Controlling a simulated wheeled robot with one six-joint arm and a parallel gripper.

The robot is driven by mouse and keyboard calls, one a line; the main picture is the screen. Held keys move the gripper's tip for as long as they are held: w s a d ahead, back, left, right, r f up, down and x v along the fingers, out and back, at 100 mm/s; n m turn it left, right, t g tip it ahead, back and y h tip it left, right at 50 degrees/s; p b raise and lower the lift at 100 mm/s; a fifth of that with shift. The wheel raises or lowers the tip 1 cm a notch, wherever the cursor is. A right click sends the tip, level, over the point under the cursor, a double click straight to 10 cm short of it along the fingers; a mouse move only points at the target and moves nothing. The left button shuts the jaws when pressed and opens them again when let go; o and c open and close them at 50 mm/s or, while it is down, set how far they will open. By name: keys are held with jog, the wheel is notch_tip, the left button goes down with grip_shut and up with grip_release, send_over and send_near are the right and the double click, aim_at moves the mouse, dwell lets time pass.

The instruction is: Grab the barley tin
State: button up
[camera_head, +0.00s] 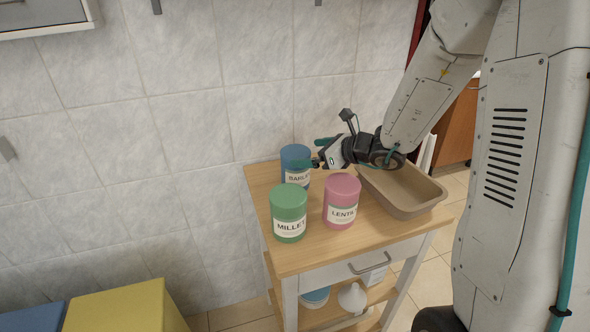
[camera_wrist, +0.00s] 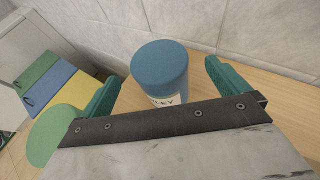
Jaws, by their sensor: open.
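The barley tin (camera_head: 295,158) is a blue cylinder with a white label, standing upright at the back of the wooden cart top. My gripper (camera_head: 317,152) is at its right side, with a teal finger in front of part of the tin and its label. In the wrist view the blue tin (camera_wrist: 160,70) stands between the two spread teal fingers of my gripper (camera_wrist: 160,85), ahead of the palm. Gaps show on both sides, so the jaws are open and not closed on it. The tin's lower part is hidden by the gripper body.
A green millet tin (camera_head: 289,205) and a pink lentil tin (camera_head: 341,195) stand close in front. A beige tray (camera_head: 418,211) lies on the right of the wooden cart top (camera_head: 300,258). The tiled wall (camera_head: 190,130) is close behind.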

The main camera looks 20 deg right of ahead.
aim_at(301, 153)
jog(key=shift+x, duration=3.05)
jog(key=shift+s+f, duration=0.1)
jog(key=c, duration=1.7)
